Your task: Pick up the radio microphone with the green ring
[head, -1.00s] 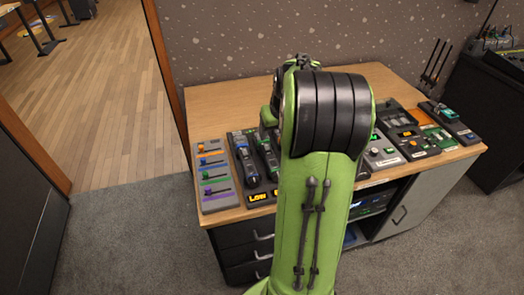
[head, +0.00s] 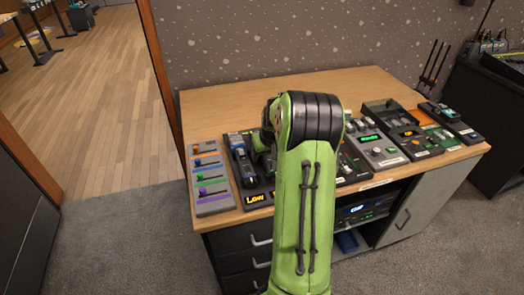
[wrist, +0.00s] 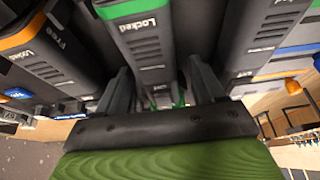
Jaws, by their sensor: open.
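The microphone with the green ring (wrist: 150,45) is a dark body marked "Locked" in the wrist view, with green near its top. It runs down between the two spread fingers of my gripper (wrist: 162,88). The gripper is open; whether a finger touches the microphone I cannot tell. A similar dark microphone with an orange ring (wrist: 42,50) is to its left, and one with a blue band (wrist: 265,55) is to its right. In the head view my green arm hides the gripper and most of the microphones; a blue-marked one (head: 241,160) shows left of the arm.
The microphones' dark base has a lit "Low" display (head: 255,198). A grey fader panel (head: 212,207) lies at the desk's left. Several control boxes (head: 378,152) stand right of my arm. The wooden desk's back strip (head: 225,100) is clear.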

